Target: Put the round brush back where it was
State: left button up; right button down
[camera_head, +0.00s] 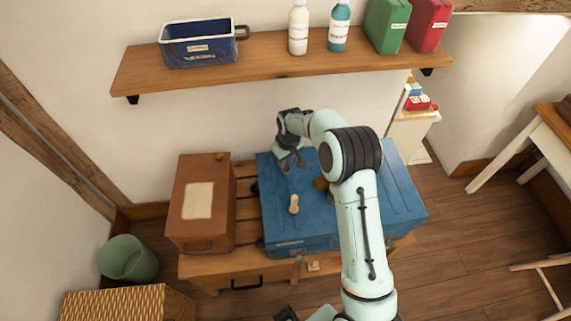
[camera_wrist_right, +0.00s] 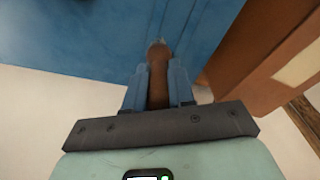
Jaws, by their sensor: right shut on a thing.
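My right gripper (camera_head: 291,163) is over the back left part of the blue chest (camera_head: 401,199). In the right wrist view it is shut on a brown wooden piece with a rounded end, which looks like the handle of the round brush (camera_wrist_right: 158,75). The rest of the brush is hidden, and the brush is hard to make out in the head view. The chest's blue surface (camera_wrist_right: 110,25) lies beyond the fingertips in the wrist view.
A pale peanut-shaped object (camera_head: 294,204) and a brown round object (camera_head: 320,184), partly hidden by my arm, are on the chest. A brown box (camera_head: 203,236) stands left of it. A wall shelf (camera_head: 275,68) with a blue basket (camera_head: 200,50), bottles and binders hangs above.

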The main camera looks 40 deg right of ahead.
aim_at(288, 169)
jog(key=shift+f, duration=1.35)
jog(key=shift+f, duration=0.15)
jog(key=c, duration=1)
grip_release()
jog(key=shift+o, duration=0.2)
notch_tip(288, 169, up, 12)
jog(key=s, duration=0.1)
jog(key=shift+s, duration=0.25)
